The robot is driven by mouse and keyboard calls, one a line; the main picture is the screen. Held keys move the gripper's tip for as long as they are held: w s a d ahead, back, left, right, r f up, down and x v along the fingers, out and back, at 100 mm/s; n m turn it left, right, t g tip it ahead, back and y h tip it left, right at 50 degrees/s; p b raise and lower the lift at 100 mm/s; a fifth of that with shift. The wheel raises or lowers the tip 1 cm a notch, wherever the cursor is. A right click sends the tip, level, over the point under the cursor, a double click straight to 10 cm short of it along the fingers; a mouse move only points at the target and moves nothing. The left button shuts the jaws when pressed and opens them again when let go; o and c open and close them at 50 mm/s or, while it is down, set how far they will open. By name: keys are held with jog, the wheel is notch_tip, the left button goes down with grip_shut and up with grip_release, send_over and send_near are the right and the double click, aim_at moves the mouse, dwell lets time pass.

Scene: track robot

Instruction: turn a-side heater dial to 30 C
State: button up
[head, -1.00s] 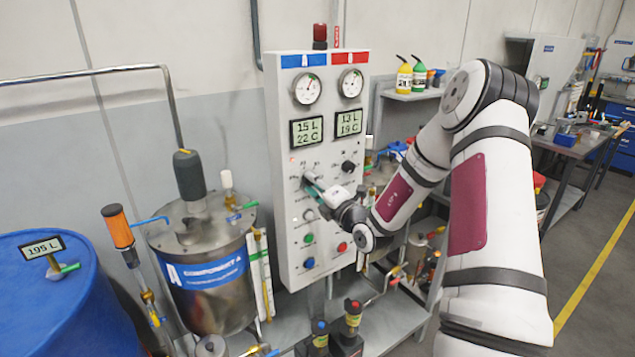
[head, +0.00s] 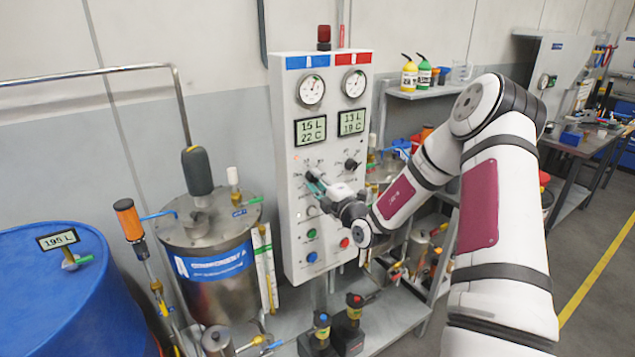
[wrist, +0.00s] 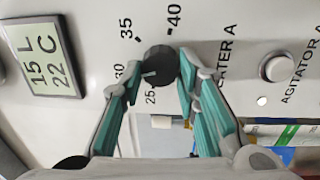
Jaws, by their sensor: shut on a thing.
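The A-side heater dial (wrist: 158,66) is a round black knob with a white pointer line. In the wrist view it sits between the two teal fingertips of my gripper (wrist: 158,74), which is shut on it. The scale around it reads 25, 30, 35 and 40. The pointer faces the side of the 30 and 25 labels, seemingly close to 30; a fingertip hides part of the scale there. In the head view my gripper (head: 315,182) reaches the left column of the panel (head: 290,235), and its fingers largely hide the dial.
The A display (head: 310,130) reads 15 L and 22 C. The matching B-side dial (head: 351,164) is to the right. In the wrist view the Agitator A button (wrist: 277,67) lies beside the dial. A steel tank (head: 215,300) stands left of the panel.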

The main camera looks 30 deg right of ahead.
jog(key=o, duration=1.2)
jog(key=shift+c, duration=0.2)
jog(key=s, duration=1.2)
jog(key=shift+f, duration=0.4)
